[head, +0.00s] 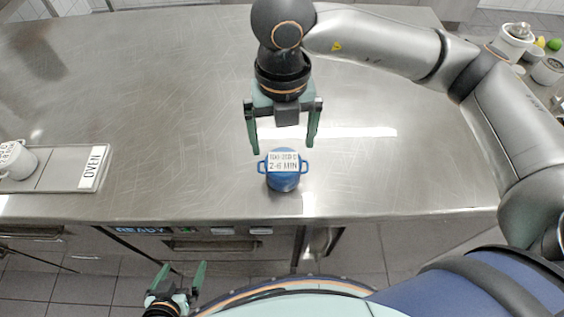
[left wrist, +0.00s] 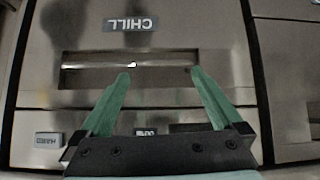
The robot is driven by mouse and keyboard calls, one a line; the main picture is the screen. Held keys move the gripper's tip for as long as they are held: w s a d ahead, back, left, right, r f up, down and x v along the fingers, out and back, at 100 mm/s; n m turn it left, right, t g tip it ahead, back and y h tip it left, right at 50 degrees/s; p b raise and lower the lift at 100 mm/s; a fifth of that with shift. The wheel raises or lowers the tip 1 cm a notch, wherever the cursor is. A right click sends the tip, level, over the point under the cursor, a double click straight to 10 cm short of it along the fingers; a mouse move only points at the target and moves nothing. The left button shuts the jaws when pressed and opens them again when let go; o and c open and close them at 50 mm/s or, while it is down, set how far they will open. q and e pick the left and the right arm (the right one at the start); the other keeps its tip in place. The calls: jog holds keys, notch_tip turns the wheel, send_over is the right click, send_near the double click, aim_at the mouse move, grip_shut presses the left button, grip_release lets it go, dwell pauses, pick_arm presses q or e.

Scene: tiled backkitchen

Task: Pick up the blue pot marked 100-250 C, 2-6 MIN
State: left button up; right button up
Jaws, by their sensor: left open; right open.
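The blue pot (head: 283,182) stands upright on the steel counter near its front edge, in the middle of the head view. It has a small handle on each side and a white label reading 100-250 C, 2-6 MIN. My right gripper (head: 284,148) is open above the counter, pointing at the pot, with its fingers apart from it on the far side. My left gripper (head: 183,275) is open and empty, low in front of the counter. In the left wrist view its fingers (left wrist: 158,85) point at a drawer front marked CHILL (left wrist: 131,23).
The steel counter (head: 150,90) is mostly clear. An OVEN-labelled tray (head: 60,165) with a white pot (head: 17,160) lies at the left. A side surface at the far right holds white pots (head: 514,40) and small fruit. A READY label (head: 140,230) marks the counter's front.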

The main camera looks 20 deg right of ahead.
aim_at(283, 161)
notch_tip(283, 161, down, 9)
jog(key=shift+w+d+p, duration=0.1)
jog(key=shift+w+p, duration=0.05)
jog(key=shift+p, duration=0.5)
jog(key=shift+c, duration=0.2)
jog(key=shift+r, duration=0.1)
jog(key=c, duration=1.4)
